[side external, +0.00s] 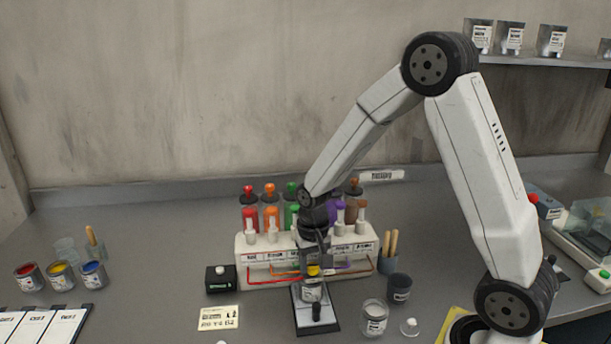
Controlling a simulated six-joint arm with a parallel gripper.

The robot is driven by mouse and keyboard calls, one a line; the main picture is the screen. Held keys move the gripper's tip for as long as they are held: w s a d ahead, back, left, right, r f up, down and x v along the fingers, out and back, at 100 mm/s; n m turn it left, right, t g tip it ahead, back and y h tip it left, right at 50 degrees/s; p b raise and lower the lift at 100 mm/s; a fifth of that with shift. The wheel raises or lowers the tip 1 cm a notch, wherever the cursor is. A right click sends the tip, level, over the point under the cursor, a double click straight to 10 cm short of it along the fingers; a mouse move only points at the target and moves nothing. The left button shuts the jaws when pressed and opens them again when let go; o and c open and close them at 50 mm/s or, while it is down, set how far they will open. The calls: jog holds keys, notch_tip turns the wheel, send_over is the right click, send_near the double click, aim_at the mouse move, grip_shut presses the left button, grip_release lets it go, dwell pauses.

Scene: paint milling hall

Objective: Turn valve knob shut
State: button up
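A white dispenser rack (245,246) holds several coloured bottles, among them red (250,217), orange (271,215), green (291,213) and purple (337,212) ones. Small pale knob-like pieces, such as one under the red bottle (250,237), line its front; I cannot tell which one is the valve knob of the task. My gripper (318,258) points down in front of the rack's middle and hides the knob area there. Its fingers are small and overlap the rack, so their opening and any contact are unclear. A small can (312,291) with yellow at its top stands below it on a dark-edged platform (317,327).
A black box with a pale button (220,279) and a note card (218,318) lie left of the platform. A dark cup (399,287), a white-filled jar (374,318) and a stick holder (387,262) stand right. Open paint cans (60,275) stand far left.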

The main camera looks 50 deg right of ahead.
aim_at(314, 269)
jog(key=shift+o, duration=1.3)
jog(key=shift+r, duration=0.1)
jog(key=shift+r, duration=3.8)
jog(key=shift+s, duration=0.1)
jog(key=shift+s+a+f+n, duration=0.15)
jog(key=shift+s+a+n, duration=0.15)
jog(key=shift+s+a, duration=0.1)
jog(key=s+a+f+n+t, duration=0.2)
jog(key=s+a+n, duration=0.3)
jog(key=s, duration=0.3)
jog(key=shift+s+f+n+t, duration=0.15)
jog(key=shift+f+n+t, duration=0.15)
jog(key=shift+f+n, duration=0.2)
